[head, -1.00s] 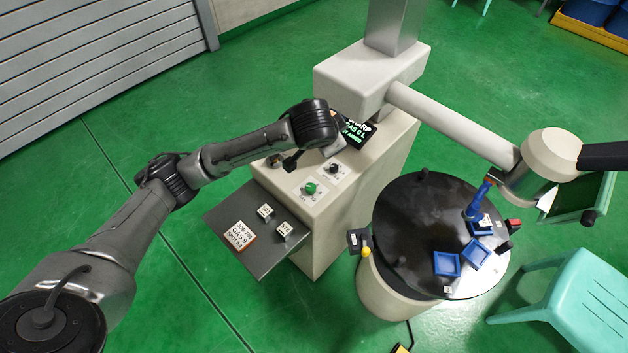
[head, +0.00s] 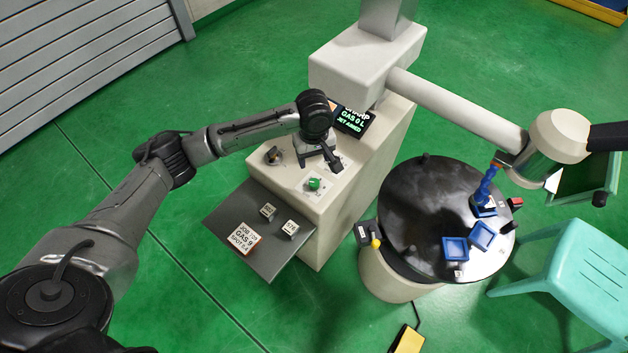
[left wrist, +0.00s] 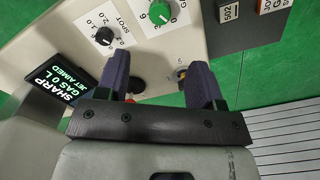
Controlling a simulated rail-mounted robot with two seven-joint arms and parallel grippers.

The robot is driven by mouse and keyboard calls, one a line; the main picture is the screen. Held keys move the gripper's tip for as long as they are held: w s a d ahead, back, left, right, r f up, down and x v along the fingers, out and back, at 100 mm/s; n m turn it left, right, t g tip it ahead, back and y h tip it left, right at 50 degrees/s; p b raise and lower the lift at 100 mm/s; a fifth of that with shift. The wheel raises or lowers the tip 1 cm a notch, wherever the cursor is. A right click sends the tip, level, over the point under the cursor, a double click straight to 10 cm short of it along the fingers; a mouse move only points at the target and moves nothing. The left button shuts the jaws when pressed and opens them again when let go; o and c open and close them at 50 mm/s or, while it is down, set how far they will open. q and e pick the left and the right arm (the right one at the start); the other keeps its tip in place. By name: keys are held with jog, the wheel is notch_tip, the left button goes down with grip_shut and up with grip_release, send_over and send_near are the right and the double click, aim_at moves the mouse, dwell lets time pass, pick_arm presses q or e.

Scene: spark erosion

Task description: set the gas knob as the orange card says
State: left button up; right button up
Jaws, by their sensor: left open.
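The gas knob (head: 314,183) is green and sits on the sloped top of the cream console. It also shows at the top of the left wrist view (left wrist: 158,12), with a 6 beside it. The orange-edged card (head: 244,238) lies on the grey shelf and reads GAS 9, SPOT 0.4. My right gripper is out of view.
The dark spot knob (left wrist: 104,36) is near the gas knob. Another dark knob (head: 273,156) sits left on the console. A round black table (head: 420,200) with blue trays stands right, under the cream arm (head: 460,108).

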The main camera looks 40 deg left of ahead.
aim_at(314, 182)
pick_arm(q)
notch_tip(314, 182, down, 12)
jog(key=b, duration=0.3)
jog(key=shift+f, duration=0.3)
jog(key=shift+c, duration=0.2)
